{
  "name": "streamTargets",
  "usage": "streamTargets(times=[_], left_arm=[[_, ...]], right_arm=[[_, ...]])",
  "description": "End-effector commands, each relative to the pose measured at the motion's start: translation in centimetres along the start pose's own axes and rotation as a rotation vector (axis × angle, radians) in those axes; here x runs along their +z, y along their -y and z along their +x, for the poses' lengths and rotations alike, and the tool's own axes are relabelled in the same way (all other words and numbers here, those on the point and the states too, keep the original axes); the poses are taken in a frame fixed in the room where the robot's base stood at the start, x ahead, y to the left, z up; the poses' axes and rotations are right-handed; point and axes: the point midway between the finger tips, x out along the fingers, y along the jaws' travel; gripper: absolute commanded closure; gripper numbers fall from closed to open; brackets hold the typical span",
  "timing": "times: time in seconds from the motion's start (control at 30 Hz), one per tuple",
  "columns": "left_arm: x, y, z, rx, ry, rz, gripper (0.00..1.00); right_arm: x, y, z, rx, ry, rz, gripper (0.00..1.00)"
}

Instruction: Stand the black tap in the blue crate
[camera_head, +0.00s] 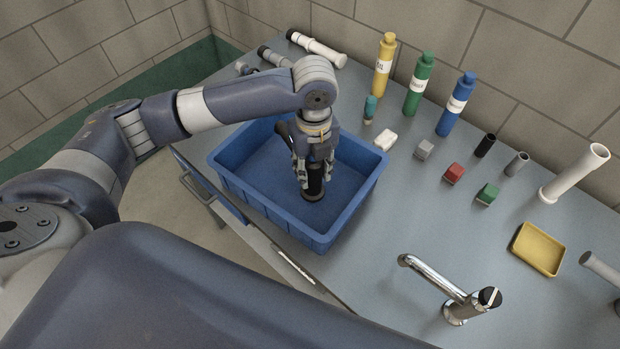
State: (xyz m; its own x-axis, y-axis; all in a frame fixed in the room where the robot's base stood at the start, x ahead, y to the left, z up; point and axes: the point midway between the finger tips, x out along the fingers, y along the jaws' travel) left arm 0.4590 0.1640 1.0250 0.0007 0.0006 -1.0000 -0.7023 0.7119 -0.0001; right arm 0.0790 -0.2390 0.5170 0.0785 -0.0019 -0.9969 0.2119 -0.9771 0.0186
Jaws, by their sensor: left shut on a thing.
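The blue crate (348,207) stands on the grey worktop near its front edge. My left gripper (314,180) points down inside the crate and is shut on the black tap (313,188). The tap's round base is low in the crate, at or close to its floor, and the tap looks upright. A dark part of it shows to the left of the gripper; the fingers hide much of its body. I cannot tell for certain whether the base touches the floor. My right gripper is not in view.
A chrome tap (455,295) stands on the worktop (400,240) right of the crate. Yellow (384,66), green (419,84) and blue (456,105) bottles stand at the back. Small blocks, tubes and a yellow tray (537,250) are to the right. White soap (385,140) lies near the crate's back rim.

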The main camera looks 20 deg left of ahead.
Motion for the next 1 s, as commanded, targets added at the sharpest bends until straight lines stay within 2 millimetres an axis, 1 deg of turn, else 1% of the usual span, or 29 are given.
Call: streamTargets(times=[0.07, 0.17, 0.27, 0.4, 0.5, 0.67, 0.87, 0.9, 0.93, 0.97, 1.0], left_arm=[[0.0, 0.0, 0.9, 0.001, 0.0, 0.001, 1.0], [0.0, 0.1, 1.8, -0.003, 0.001, 0.0, 1.0], [0.0, 0.1, 2.5, -0.001, 0.0, 0.0, 1.0], [-0.1, 0.0, 4.3, 0.0, -0.001, 0.0, 1.0], [0.0, 0.0, 5.5, -0.001, 0.001, 0.0, 1.0], [0.0, 0.1, 5.8, -0.003, 0.002, 0.001, 1.0], [0.0, 0.1, 6.0, -0.002, 0.002, 0.001, 1.0], [0.0, 0.0, 6.1, -0.001, 0.001, 0.001, 0.58], [0.0, 0.0, 6.0, -0.001, 0.001, 0.001, 0.51], [0.0, 0.0, 6.0, -0.001, 0.001, 0.001, 0.47], [0.0, 0.0, 6.0, -0.001, 0.001, 0.001, 0.47]], right_arm=[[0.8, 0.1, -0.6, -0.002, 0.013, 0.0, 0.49], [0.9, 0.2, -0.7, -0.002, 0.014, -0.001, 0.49], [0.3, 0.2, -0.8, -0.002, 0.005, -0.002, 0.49], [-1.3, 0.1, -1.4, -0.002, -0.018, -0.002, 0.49], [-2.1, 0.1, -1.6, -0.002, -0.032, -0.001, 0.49], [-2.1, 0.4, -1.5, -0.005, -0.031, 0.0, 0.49], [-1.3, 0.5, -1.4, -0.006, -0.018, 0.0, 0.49], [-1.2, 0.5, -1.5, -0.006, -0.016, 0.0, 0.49], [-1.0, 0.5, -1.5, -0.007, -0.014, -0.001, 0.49], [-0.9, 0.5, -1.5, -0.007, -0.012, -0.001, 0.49], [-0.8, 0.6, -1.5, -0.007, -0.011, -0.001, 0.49]])
